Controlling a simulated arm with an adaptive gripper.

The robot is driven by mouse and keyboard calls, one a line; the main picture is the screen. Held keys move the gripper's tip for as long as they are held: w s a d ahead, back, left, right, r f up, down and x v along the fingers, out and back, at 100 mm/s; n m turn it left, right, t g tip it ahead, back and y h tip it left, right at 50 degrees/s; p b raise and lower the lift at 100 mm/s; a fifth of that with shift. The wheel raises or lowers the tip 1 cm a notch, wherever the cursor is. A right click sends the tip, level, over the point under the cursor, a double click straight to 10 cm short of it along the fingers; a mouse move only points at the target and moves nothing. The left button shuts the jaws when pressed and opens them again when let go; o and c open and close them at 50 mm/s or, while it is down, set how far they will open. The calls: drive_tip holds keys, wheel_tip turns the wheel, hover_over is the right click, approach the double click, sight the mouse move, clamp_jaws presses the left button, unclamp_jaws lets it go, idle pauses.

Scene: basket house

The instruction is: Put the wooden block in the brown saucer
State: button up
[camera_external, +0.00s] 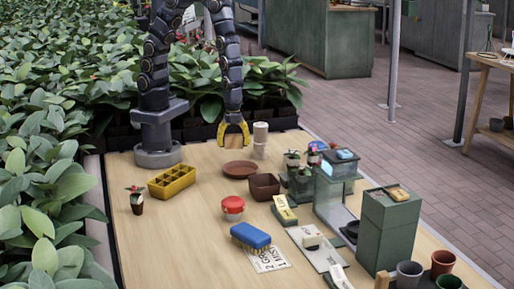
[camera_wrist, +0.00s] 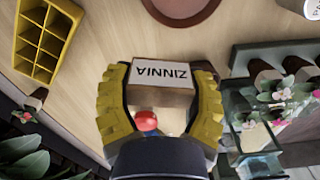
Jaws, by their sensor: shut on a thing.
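My gripper (camera_external: 233,138) has yellow fingers and is shut on the wooden block (camera_wrist: 163,72), a tan piece with a white face that reads "ZINNIA" in the wrist view. In the external view the block (camera_external: 233,142) hangs between the fingers, above the table. The brown saucer (camera_external: 240,169) is a round, shallow, reddish-brown dish lying on the table, empty as far as I see. In the external view it appears just below my gripper in the picture. In the wrist view part of the saucer (camera_wrist: 182,8) shows at the top edge, beyond the block and apart from it.
A stack of pale cups (camera_external: 260,140) stands right of my gripper. A square brown pot (camera_external: 264,187) sits right of the saucer. A yellow seed tray (camera_external: 172,181), a red-lidded jar (camera_external: 233,208) and a blue brush (camera_external: 250,236) lie nearer. The table's left part has free room.

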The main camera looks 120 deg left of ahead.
sight(241, 139)
drive_tip(key=a, duration=0.1)
drive_tip(key=a+n, duration=0.2)
drive_tip(key=shift+w+a+f, duration=0.15)
drive_tip(key=shift+w+a, duration=0.15)
drive_tip(key=shift+w, duration=0.05)
drive_tip(key=shift+n, duration=0.3)
drive_tip(key=shift+a+f, duration=0.25)
drive_tip(key=shift+f, duration=1.8)
drive_tip(key=shift+a+f, duration=0.2)
drive_tip(key=shift+f, duration=1.85)
drive_tip(key=shift+f, duration=0.4)
drive_tip(key=o, duration=1)
